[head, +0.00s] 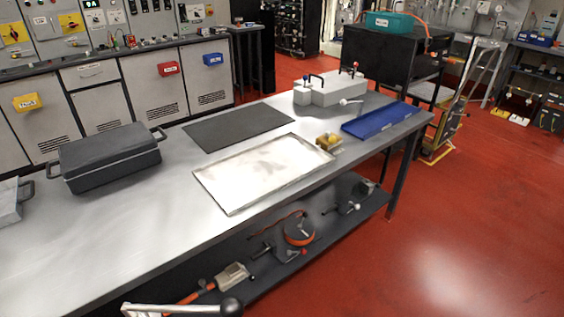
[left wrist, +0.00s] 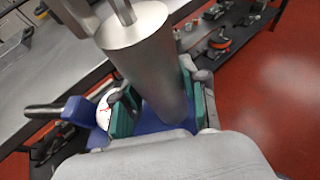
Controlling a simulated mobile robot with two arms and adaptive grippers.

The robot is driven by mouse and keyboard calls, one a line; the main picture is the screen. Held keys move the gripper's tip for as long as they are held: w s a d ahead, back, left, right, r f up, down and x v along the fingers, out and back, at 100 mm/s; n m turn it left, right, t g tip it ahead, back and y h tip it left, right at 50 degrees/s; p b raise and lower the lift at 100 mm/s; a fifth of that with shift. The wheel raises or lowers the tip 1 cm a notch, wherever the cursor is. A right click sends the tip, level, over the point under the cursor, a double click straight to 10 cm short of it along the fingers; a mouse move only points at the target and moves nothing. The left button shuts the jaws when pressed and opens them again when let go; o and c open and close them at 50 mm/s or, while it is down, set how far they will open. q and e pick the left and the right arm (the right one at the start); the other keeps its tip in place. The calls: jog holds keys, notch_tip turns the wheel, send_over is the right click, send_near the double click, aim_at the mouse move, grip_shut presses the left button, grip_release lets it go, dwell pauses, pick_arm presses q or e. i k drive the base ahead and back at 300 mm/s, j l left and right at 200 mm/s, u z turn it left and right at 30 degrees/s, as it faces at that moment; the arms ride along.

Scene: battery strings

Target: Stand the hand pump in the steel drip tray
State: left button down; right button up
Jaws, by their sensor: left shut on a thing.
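The steel drip tray (head: 215,195) lies flat and empty on the middle of the bench in the head view. The hand pump (left wrist: 145,60), a grey metal cylinder with a blue part, is between the green-padded fingers of my left gripper (left wrist: 155,112) in the left wrist view. My left gripper is shut on it. A silver bar with a black ball knob (head: 180,308) shows at the bottom edge of the head view; it looks like the pump's lever. The rest of the pump and both grippers are outside the head view.
A dark mat (head: 238,127) lies behind the tray. A black case (head: 108,157) stands left, a yellow object (head: 328,143) close by the tray's right corner, a blue tray (head: 382,120) farther right. The bench top (head: 130,225) left of the tray is clear.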

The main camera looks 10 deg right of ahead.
aim_at(261, 168)
jog(key=i+l, duration=0.1)
jog(key=l, duration=0.3)
jog(key=i+l, duration=0.15)
jog(key=l, duration=0.25)
jog(key=i+l, duration=0.1)
jog(key=l, duration=0.3)
jog(key=i+l, duration=0.15)
jog(key=l, duration=0.25)
jog(key=i+l, duration=0.1)
jog(key=l, duration=0.3)
